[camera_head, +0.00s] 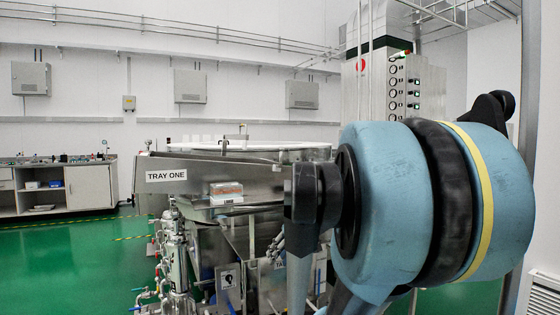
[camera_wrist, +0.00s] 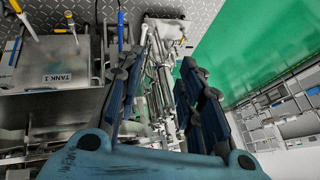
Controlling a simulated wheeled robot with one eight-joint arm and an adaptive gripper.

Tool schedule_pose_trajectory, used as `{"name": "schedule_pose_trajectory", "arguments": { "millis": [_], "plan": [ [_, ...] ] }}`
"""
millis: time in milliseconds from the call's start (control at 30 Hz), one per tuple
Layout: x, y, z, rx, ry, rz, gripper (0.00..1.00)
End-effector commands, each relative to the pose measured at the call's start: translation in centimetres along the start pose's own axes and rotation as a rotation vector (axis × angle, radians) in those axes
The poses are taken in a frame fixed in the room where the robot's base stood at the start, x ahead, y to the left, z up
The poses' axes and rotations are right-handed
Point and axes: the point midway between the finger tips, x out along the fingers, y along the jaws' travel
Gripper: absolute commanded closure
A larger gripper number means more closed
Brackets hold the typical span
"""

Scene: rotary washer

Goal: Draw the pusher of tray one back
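Tray one (camera_head: 215,178) is a long metal trough at the left of the washer in the head view, marked by a white "TRAY ONE" label (camera_head: 166,176). I cannot make out its pusher with certainty in either view. In the wrist view my gripper (camera_wrist: 160,62) has its two dark blue fingers spread apart. Nothing is held between them; pipes and fittings show in the gap beyond. The wrist view does not show tray one clearly. In the head view, my large blue arm joint covers the right side, and the gripper cannot be picked out.
A tank labelled "TANK 1" (camera_wrist: 62,77) is at the left in the wrist view. Green floor (camera_head: 70,265) is open at the left.

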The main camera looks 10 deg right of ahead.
Motion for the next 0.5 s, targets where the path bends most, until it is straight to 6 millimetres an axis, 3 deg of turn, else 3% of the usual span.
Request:
{"name": "schedule_pose_trajectory", "arguments": {
  "millis": [33,267,500],
  "plan": [
    [-0.8,0.1,-3.0,-0.017,0.053,-0.036,0.66],
    [-5.0,1.6,-15.6,-0.134,0.341,-0.161,0.66],
    [-11.5,6.9,-27.4,-0.242,0.680,-0.176,0.66]
  ]
}}
